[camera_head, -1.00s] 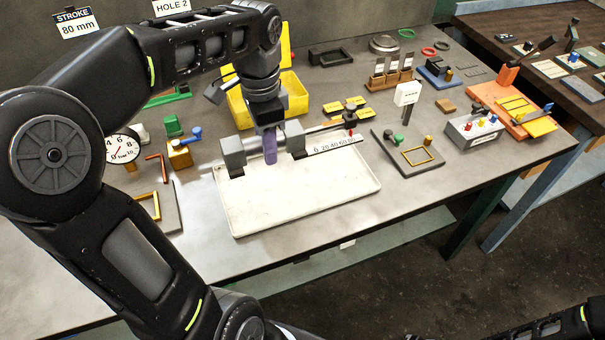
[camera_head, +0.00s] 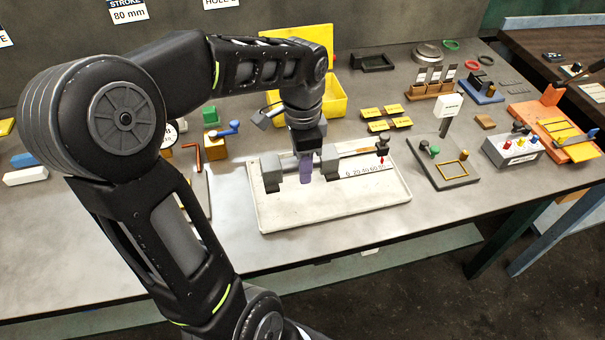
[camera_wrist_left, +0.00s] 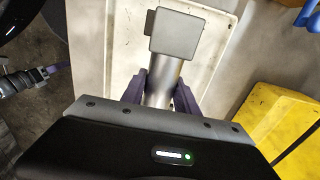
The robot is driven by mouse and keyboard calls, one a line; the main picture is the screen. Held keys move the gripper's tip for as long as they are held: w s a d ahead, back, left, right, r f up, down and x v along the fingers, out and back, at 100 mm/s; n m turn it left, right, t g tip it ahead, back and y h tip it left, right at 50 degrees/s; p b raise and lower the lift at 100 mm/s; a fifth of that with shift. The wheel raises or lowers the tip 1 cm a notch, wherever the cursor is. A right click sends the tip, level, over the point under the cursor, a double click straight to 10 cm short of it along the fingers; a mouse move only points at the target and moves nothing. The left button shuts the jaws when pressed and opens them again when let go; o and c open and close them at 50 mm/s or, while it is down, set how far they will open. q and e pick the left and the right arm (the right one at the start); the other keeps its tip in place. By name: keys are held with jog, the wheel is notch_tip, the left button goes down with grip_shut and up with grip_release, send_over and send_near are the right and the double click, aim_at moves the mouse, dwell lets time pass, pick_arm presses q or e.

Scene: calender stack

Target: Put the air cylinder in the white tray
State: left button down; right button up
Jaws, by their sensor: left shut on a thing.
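The grey air cylinder (camera_head: 271,175) has square end blocks, and its rod reaches right to a dark end piece. My left gripper (camera_head: 306,167) has purple fingers shut around its barrel. The cylinder lies sideways over the back part of the white tray (camera_head: 330,213); I cannot tell if it touches the tray. In the left wrist view the barrel (camera_wrist_left: 163,82) sits between the fingers of the left gripper (camera_wrist_left: 164,92), above the tray (camera_wrist_left: 118,70). A dark gripper at that view's left edge looks like my right one (camera_wrist_left: 50,73); its jaws are unclear.
A yellow bin (camera_head: 325,95) stands behind the tray. A number scale (camera_head: 368,168) with a red pointer shows near the rod end. A grey plate with a gold frame (camera_head: 452,170) is right of the tray. The tray's front floor is bare.

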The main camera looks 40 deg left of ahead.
pick_arm(q)
jog(key=shift+f, duration=1.8)
jog(key=shift+f, duration=0.1)
jog(key=c, duration=0.9)
grip_release()
jog(key=shift+f, duration=0.1)
notch_tip(320, 180, up, 12)
jog(key=shift+r, duration=0.2)
jog(key=shift+s+f, duration=0.1)
